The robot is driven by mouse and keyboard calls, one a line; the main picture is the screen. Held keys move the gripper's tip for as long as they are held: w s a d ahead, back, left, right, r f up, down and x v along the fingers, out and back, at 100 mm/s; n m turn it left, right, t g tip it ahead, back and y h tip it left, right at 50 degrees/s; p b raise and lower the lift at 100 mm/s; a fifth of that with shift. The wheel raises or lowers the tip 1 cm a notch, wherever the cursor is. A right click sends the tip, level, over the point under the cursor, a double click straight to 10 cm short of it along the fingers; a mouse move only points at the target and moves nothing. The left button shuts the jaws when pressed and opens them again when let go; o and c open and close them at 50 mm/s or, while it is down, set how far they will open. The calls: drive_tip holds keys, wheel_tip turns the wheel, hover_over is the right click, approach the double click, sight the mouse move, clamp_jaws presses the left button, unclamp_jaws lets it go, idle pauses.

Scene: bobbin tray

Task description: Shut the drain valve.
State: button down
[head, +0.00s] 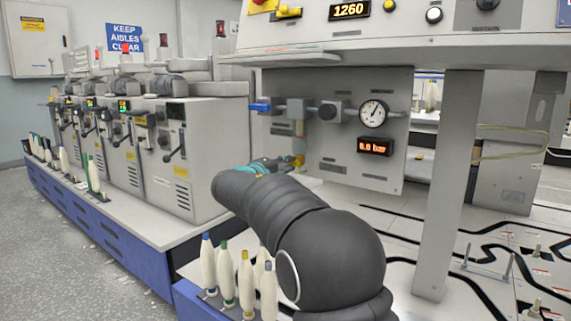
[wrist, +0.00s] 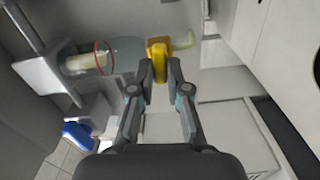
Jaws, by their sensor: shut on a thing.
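The drain valve is a small yellow valve (wrist: 158,48) at the end of a clear filter bowl (wrist: 125,52) with a red ring, in the wrist view. My gripper (wrist: 159,72) has one finger on each side of the yellow lever and is shut on it. In the head view, the yellow valve (head: 298,160) shows just past my gripper (head: 288,164), below the filter bowl (head: 299,129) on the grey panel. My arm hides part of the area below. A pale green tube end sticks out beyond the valve in the wrist view.
A blue lever (head: 260,107) sits up and left on the same pipe; it also shows in the wrist view (wrist: 78,135). A pressure gauge (head: 373,114) and an orange display (head: 375,146) are to the right. Bobbins (head: 246,283) stand in front, left of my arm.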

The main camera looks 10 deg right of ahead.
drive_tip(key=shift+n, duration=0.5)
drive_tip(key=c, duration=1.1)
unclamp_jaws()
drive_tip(key=shift+c, duration=0.2)
drive_tip(key=v, duration=1.2)
drive_tip(key=shift+n, duration=0.3)
